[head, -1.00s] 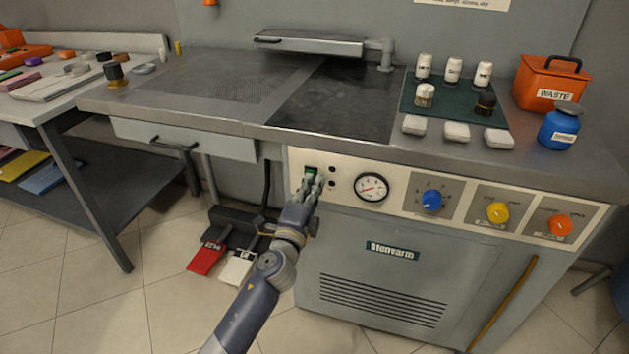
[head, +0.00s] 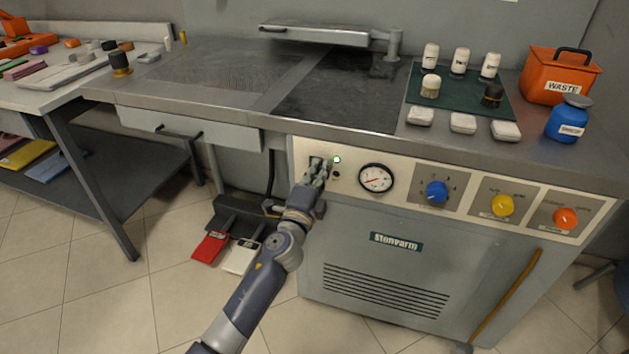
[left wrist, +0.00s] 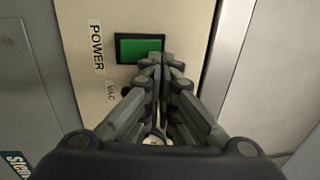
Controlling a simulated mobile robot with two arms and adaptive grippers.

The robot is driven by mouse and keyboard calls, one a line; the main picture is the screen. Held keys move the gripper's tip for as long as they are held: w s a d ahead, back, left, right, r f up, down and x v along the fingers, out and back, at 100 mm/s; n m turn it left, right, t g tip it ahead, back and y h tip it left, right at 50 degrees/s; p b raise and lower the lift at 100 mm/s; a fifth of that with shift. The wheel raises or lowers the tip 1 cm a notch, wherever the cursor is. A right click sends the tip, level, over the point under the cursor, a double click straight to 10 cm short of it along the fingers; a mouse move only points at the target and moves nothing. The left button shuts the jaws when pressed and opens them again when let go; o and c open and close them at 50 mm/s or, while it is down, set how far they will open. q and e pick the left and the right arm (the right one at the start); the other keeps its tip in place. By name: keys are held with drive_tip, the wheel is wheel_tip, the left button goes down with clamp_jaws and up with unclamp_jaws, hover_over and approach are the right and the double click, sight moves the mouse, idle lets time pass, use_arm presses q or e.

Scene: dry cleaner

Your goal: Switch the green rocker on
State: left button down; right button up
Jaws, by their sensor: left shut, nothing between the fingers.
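The green rocker (left wrist: 139,48) sits in a black frame on the cream control panel (head: 349,187), beside the label POWER (left wrist: 97,47). In the head view my left gripper covers most of it. My left gripper (left wrist: 158,62) is shut and empty, with its fingertips at the rocker's edge; I cannot tell whether they touch it. In the head view the left gripper (head: 319,168) is at the panel's left end. A small lamp (head: 337,159) just right of the rocker glows pale green. My right gripper is not in view.
A round gauge (head: 376,178) is right of the rocker, then blue (head: 437,191), yellow (head: 502,205) and orange (head: 566,218) knobs. The steel worktop (head: 240,122) overhangs the panel. Red (head: 210,247) and white (head: 242,257) pedals are on the floor below.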

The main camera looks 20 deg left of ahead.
use_arm(q)
drive_tip(key=s+f, duration=0.1)
drive_tip(key=s, duration=1)
drive_tip(key=shift+s+a+f, duration=0.2)
drive_tip(key=shift+s+f, duration=0.1)
drive_tip(key=shift+s, duration=0.05)
drive_tip(key=shift+a, duration=0.1)
